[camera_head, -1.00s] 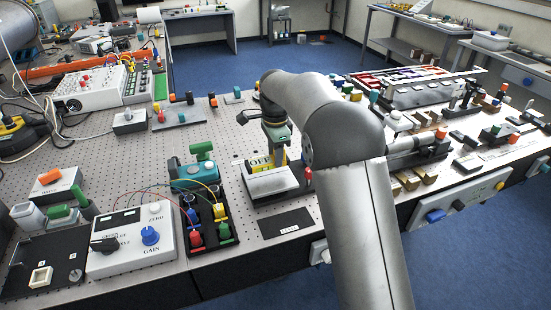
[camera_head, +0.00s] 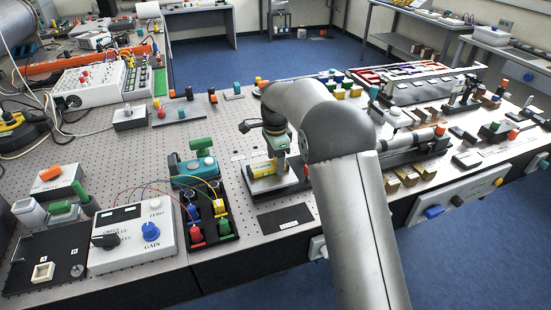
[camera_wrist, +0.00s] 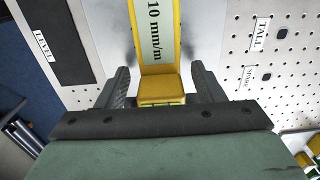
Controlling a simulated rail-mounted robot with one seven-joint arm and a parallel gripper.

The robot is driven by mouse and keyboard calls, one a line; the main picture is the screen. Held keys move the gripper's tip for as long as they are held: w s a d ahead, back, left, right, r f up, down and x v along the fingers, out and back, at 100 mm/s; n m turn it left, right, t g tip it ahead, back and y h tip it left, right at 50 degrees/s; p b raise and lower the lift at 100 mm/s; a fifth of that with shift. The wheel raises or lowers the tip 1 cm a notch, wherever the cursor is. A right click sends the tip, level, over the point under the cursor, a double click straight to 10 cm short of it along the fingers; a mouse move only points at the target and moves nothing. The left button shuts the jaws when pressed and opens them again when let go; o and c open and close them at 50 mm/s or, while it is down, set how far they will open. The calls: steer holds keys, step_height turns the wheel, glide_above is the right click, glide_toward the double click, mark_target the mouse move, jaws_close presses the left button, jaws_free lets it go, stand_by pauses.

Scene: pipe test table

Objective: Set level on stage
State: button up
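The level is a yellow bar (camera_head: 262,170), with "10 mm/m" printed on its top; it also shows in the wrist view (camera_wrist: 157,35). It appears to lie along the silver stage (camera_head: 272,186), whose bright plate spreads on both sides of it in the wrist view (camera_wrist: 100,28). My gripper (camera_wrist: 161,82) is over the near end of the level, one dark finger on each side. Small gaps show between the fingers and the bar, so the gripper looks open. In the head view my gripper (camera_head: 278,155) points down at the stage, its fingertips hard to make out.
A black pad (camera_head: 285,219) labelled LEVEL lies bare in front of the stage. Left of the stage are a black tray (camera_head: 208,215) with coloured plugs and a teal device (camera_head: 195,170). Metal fixtures (camera_head: 415,148) stand to the right. The perforated tabletop behind is partly free.

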steer(key=shift+r, duration=0.1)
step_height(320, 180, up, 12)
steer(key=shift+f+b, duration=0.1)
steer(key=shift+b, duration=0.3)
steer(key=s+d+r+n, duration=0.1)
steer(key=s+d+n, duration=0.6)
steer(key=s+d, duration=0.75)
steer(key=s+d+f+n, duration=0.1)
steer(key=s+f+n, duration=0.2)
steer(key=s, duration=0.8)
steer(key=s+d+f+n, duration=0.2)
steer(key=s+f, duration=0.4)
steer(key=s, duration=0.6)
steer(key=shift+d+n+t, duration=0.3)
steer(key=shift+n+t, duration=0.1)
steer(key=shift+n, duration=0.4)
